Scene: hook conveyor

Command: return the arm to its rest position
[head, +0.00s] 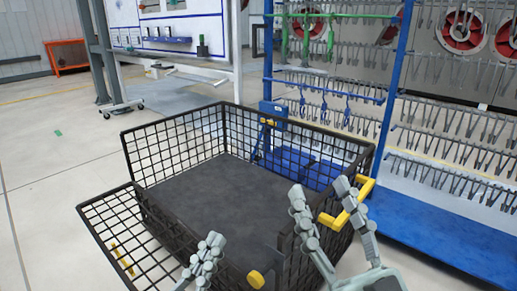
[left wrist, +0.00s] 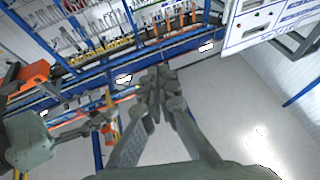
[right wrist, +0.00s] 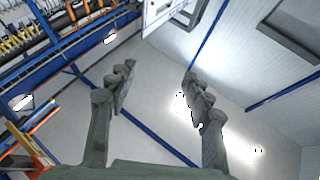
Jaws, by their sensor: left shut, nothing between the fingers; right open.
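My left gripper (head: 208,250) shows at the bottom of the head view, partly cut off by the frame edge, in front of the black mesh cart. In the left wrist view its fingers (left wrist: 160,88) are together with nothing between them. My right gripper (head: 319,187) is further right in the head view, its two fingers spread and pointing up across the cart's near right corner. In the right wrist view its fingers (right wrist: 160,72) stand well apart and empty. I cannot tell whether the right fingers touch the cart or its yellow handle.
The black mesh cart (head: 183,123) has an empty-looking dark floor and a yellow handle (head: 347,212). Behind it stands a blue-framed rack (head: 395,90) with rows of hooks; green and blue hooks hang on its left. Open floor (head: 55,170) lies to the left.

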